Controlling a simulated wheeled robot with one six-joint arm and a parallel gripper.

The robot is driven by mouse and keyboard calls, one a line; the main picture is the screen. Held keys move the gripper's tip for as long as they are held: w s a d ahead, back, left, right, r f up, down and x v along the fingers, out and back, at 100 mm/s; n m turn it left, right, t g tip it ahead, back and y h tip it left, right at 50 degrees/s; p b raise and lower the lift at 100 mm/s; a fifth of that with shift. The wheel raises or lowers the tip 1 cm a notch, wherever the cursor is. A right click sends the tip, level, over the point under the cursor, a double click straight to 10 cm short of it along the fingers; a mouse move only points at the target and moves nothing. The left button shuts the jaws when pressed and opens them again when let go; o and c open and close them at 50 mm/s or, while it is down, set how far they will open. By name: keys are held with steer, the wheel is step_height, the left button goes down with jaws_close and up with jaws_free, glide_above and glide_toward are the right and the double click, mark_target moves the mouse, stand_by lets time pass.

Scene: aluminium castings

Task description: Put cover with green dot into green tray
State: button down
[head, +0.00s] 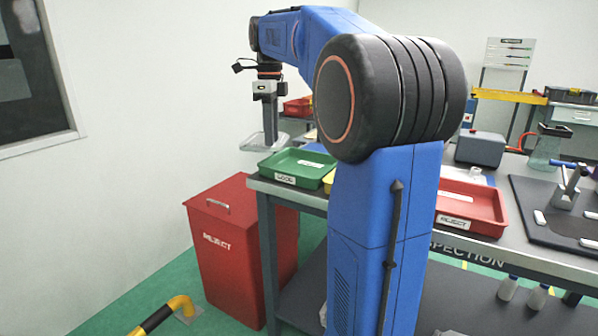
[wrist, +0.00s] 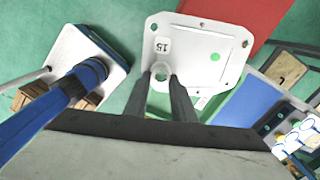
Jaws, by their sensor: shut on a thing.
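My gripper (wrist: 160,84) is shut on a pale grey cover (wrist: 203,42) with a green dot (wrist: 215,57) and a label reading 15. The fingers grip the cover near one edge, beside a round hole. In the head view my gripper (head: 269,118) points down and holds the cover (head: 257,143) in the air. The green tray (head: 284,180), with a white label on its front, sits on the left end of the bench. The cover appears above and slightly left of it in the head view. My arm hides part of the bench behind the tray.
A red reject bin (head: 232,254) stands on the floor left of the bench. A yellow item (head: 329,179) shows beside the green tray. A red tray (head: 470,206) lies right of my arm, near a dark board (head: 559,220). A grey box (head: 480,148) stands behind.

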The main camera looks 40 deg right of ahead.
steer(key=s+d+m, duration=0.3)
steer(key=s+d, duration=0.2)
steer(key=d, duration=0.2)
steer(key=shift+m, duration=0.3)
steer(key=shift+w+f, duration=0.15)
steer(key=shift+f, duration=4.6)
steer(key=shift+f, duration=0.1)
steer(key=c, duration=1.8)
jaws_free()
steer(key=shift+o, duration=0.2)
step_height(320, 180, up, 12)
